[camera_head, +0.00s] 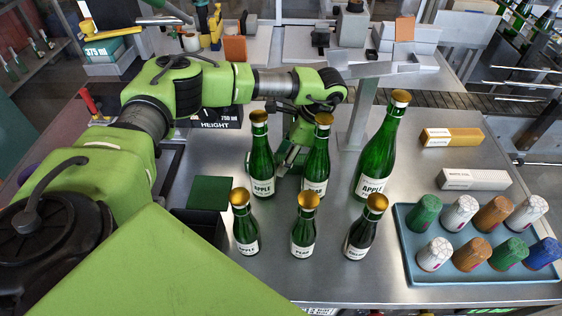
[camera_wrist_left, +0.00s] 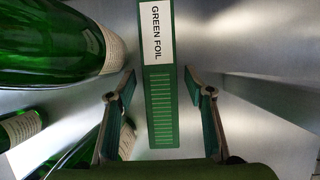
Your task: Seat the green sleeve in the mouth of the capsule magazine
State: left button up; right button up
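The green sleeve (camera_wrist_left: 162,112) is a long narrow green carton with a white GREEN FOIL label in the left wrist view. It lies between the spread fingers of my left gripper (camera_wrist_left: 160,80), with a gap on each side. In the head view my left gripper (camera_head: 292,155) is low behind the green bottles, which hide much of it; I cannot make out the sleeve clearly there. A grey sloped trough on a post (camera_head: 388,69), which looks like the capsule magazine, stands behind the tall bottle. My right gripper is not in view.
Several green bottles (camera_head: 373,180) with gold tops stand close in front of my left gripper. A yellow carton (camera_head: 452,137) and a white carton (camera_head: 474,179) lie at right. A blue tray (camera_head: 420,270) holds coloured capsules. A black bin (camera_head: 205,228) stands at left.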

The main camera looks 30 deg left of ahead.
pick_arm(q)
jog(key=c, duration=1)
jog(key=shift+r, duration=0.1)
jog(key=shift+c, duration=0.2)
notch_tip(320, 180, up, 12)
jog(key=b, duration=0.4)
notch_tip(320, 180, up, 6)
send_over(283, 158)
jog(key=shift+p, duration=0.4)
